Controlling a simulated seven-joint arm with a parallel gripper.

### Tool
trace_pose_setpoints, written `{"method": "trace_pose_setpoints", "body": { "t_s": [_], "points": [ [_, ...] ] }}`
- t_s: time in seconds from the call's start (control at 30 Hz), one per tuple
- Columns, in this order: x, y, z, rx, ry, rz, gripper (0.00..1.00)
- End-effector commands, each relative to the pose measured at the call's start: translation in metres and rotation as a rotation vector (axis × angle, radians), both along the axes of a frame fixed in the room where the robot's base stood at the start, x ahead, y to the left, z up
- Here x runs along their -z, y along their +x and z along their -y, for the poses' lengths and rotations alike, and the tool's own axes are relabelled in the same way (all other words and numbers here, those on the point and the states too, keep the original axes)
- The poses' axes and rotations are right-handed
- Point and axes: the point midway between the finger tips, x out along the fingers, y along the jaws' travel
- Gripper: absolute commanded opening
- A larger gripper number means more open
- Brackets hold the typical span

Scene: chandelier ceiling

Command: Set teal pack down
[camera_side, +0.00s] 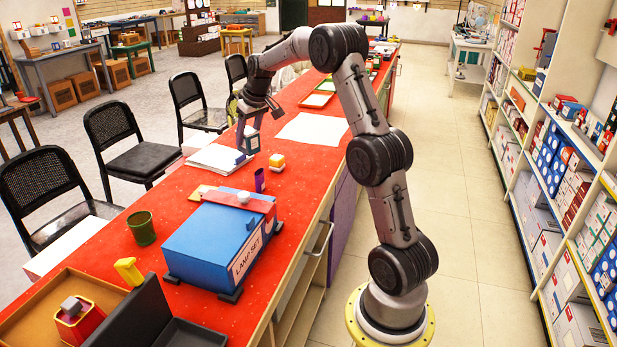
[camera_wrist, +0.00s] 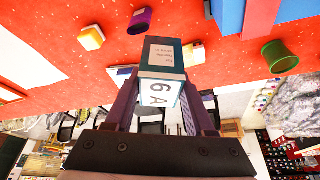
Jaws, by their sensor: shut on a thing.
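My gripper (camera_side: 248,130) is shut on the teal pack (camera_side: 252,145), over the far-left part of the red counter (camera_side: 310,170). In the wrist view the pack (camera_wrist: 162,62) sits between the two fingers (camera_wrist: 160,98). It has a teal edge, a grey printed label and a white face marked "6A". In the side view the pack hangs upright near a white paper stack (camera_side: 216,158) and a small blue block (camera_side: 239,158). I cannot tell whether its bottom touches the counter.
A yellow-and-white block (camera_side: 277,161) and a purple cup (camera_side: 260,180) stand nearby. A blue lamp-set box (camera_side: 215,245) and green cup (camera_side: 142,228) are nearer the camera. White sheets (camera_side: 313,128) lie to the right. Black chairs (camera_side: 135,140) line the left side.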

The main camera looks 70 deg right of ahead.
Motion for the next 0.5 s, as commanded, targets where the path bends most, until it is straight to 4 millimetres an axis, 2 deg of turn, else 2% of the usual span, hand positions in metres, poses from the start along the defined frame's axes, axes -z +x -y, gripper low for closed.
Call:
{"method": "trace_pose_setpoints", "body": {
  "t_s": [0.03,0.2,0.4,0.5],
  "points": [
    [0.001,-0.023,0.015,0.088,0.000,-0.001,0.00],
    [0.012,-0.095,0.051,0.407,0.000,-0.002,0.00],
    [0.025,-0.155,0.069,0.724,-0.002,-0.002,0.00],
    [0.031,-0.174,0.073,0.857,-0.002,-0.002,0.00]
  ]
}}
